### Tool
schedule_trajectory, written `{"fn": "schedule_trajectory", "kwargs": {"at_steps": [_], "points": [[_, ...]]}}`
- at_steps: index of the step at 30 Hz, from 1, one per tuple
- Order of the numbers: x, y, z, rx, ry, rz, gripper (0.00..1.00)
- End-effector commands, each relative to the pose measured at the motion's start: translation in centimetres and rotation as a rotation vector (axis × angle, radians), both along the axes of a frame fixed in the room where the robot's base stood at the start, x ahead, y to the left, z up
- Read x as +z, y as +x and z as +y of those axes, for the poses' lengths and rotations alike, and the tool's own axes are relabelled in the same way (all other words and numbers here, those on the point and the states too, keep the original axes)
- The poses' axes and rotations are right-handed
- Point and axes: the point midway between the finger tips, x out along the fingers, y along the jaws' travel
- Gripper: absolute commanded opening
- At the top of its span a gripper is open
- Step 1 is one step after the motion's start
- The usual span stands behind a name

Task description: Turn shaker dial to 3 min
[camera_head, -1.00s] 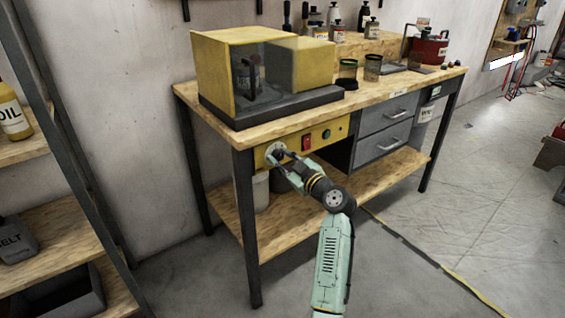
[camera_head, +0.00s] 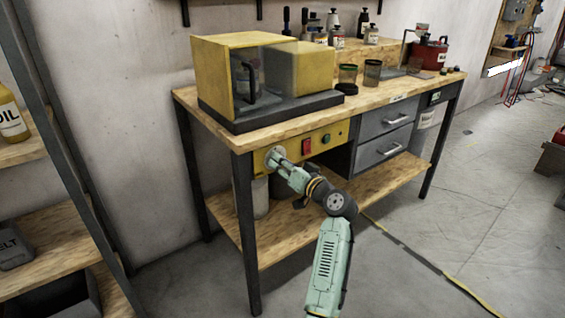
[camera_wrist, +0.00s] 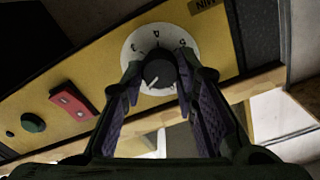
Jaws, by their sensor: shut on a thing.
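The shaker dial has a black knob (camera_wrist: 160,70) with a white pointer line, set on a round white scale plate (camera_wrist: 135,48) with dark marks. In the wrist view the pointer line slants toward the lower left. The marks appear upside down and I cannot read the setting surely. My gripper (camera_wrist: 160,82) is shut on the knob, one finger on each side. In the head view my gripper (camera_head: 279,161) reaches the left end of the yellow control panel (camera_head: 328,137), and hides most of the dial. The yellow shaker housing (camera_head: 213,75) stands on the bench above.
A red switch (camera_head: 306,146) and a green button (camera_head: 326,139) sit right of the dial on the panel. The bench (camera_head: 190,98) has a front leg (camera_head: 246,225) left of my gripper. Grey drawers (camera_head: 384,145) are farther right. Floor in front is open.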

Motion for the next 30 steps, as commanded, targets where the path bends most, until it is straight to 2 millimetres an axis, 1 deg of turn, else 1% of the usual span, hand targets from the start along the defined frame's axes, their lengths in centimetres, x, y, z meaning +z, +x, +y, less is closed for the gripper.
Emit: {"fn": "schedule_trajectory", "kwargs": {"at_steps": [30], "points": [[0.2,0.02,-0.02,0.0,0.783,0.571,0.0]]}}
